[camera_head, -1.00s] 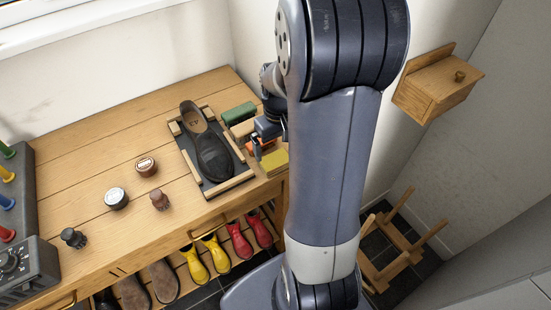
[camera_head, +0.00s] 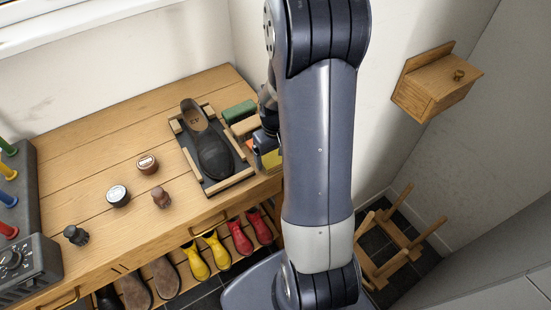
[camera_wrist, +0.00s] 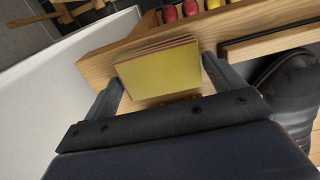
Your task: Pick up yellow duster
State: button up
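The yellow duster (camera_wrist: 158,68) is a flat-topped, folded yellow block with layered edges. It lies near the front edge of the wooden bench, between my gripper's two fingers in the wrist view. My gripper (camera_wrist: 160,72) is open, with one finger on each side of the duster. A small gap shows at the right finger; whether the left finger touches it I cannot tell. In the head view the duster (camera_head: 271,160) is partly hidden by my gripper and arm.
A dark shoe (camera_head: 207,140) sits in a wood-edged tray (camera_head: 231,182) just left of the duster. A green block (camera_head: 238,112) lies behind. Tins and brushes stand further left on the bench (camera_head: 95,150). Red and yellow boots (camera_head: 240,237) are below. A wooden wall box (camera_head: 437,85) hangs right.

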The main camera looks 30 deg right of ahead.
jog(key=c, duration=0.6)
jog(key=shift+r, duration=0.15)
